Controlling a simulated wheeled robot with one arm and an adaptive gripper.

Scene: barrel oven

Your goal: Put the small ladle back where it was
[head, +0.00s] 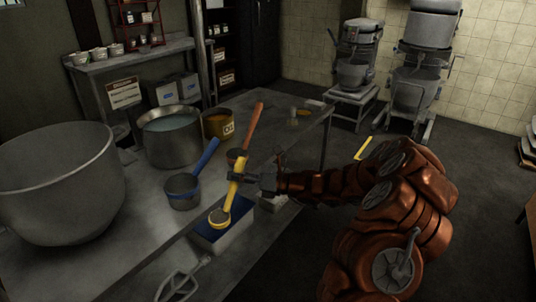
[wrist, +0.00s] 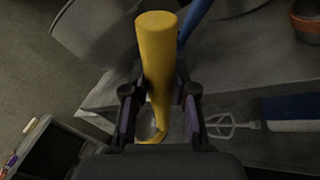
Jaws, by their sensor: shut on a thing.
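The small ladle (head: 231,198), with a yellow handle, is in my gripper (head: 243,178). My gripper is shut around the handle, with the handle's end pointing up and the bowl hanging below. In the wrist view the yellow handle (wrist: 160,50) stands between both fingers (wrist: 159,98), and the bowl is partly hidden. There the blue-and-white tub (wrist: 290,113) lies off to the right.
A blue-handled ladle (head: 184,190) and an orange-handled ladle (head: 250,128) stand on the metal table beside my gripper. A whisk (head: 180,282) lies near the front.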

